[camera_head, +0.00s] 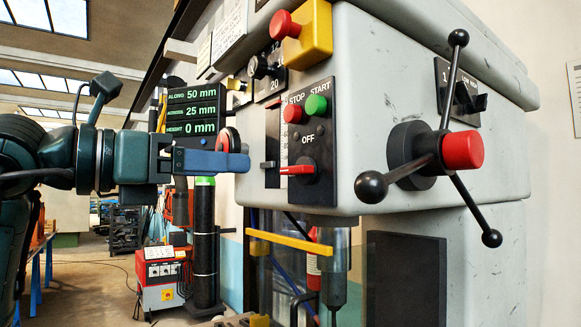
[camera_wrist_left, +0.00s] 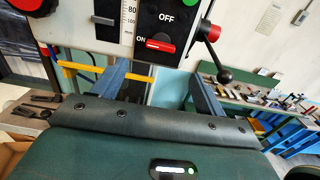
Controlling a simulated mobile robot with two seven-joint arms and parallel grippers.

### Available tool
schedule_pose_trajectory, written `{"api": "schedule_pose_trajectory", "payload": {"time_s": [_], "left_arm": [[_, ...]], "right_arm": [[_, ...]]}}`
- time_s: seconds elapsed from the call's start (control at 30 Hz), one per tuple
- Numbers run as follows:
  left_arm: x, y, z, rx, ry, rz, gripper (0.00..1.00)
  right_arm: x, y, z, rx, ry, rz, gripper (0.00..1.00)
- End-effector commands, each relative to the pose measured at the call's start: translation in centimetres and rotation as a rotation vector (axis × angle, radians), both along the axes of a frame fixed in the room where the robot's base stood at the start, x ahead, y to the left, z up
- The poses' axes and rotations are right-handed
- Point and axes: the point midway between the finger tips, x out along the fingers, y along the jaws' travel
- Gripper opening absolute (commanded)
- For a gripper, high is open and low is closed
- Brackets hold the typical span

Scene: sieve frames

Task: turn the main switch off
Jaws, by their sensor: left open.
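The main switch (camera_head: 297,169) is a red bar handle on a black plate on the front of the grey machine. OFF is marked above it. The bar lies level with its end to the left. In the left wrist view the red handle (camera_wrist_left: 160,45) lies level beside the ON mark. My left gripper (camera_head: 246,162) is just left of the switch plate, its blue finger level and apart from the handle. In the left wrist view the two fingers (camera_wrist_left: 160,78) are spread with nothing between them, below the switch. The far finger is mostly hidden in the head view. My right gripper is not seen.
Red STOP (camera_head: 293,112) and green START (camera_head: 316,106) buttons sit just above the switch. A red-hubbed lever wheel (camera_head: 462,150) with black balls juts out to the right. A yellow bar (camera_head: 290,240) is below. A yellow emergency-stop box (camera_head: 309,33) is above.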

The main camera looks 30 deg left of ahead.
Motion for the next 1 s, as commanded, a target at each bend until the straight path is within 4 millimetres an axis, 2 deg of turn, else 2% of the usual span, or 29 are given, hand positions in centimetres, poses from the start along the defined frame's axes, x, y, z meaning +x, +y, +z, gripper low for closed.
{"api": "schedule_pose_trajectory", "payload": {"time_s": [0.1,0.3,0.5,0.7,0.93,1.0], "left_arm": [[2.4,-1.1,0.3,0.000,0.004,-0.007,0.73],[6.3,-2.7,0.3,-0.002,0.003,-0.007,0.73],[9.0,-3.8,0.2,-0.002,0.002,-0.005,0.73],[10.0,-4.2,0.0,-0.001,0.001,-0.004,0.73],[10.0,-4.2,0.0,-0.001,0.001,-0.004,0.73],[10.0,-4.2,0.0,-0.001,0.001,-0.004,0.69]], "right_arm": [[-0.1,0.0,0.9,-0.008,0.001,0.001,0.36],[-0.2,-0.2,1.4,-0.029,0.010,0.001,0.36],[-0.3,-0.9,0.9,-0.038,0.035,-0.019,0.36],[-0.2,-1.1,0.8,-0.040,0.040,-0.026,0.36],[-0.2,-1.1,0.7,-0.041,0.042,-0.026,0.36],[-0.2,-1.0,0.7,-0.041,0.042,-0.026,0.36]]}}
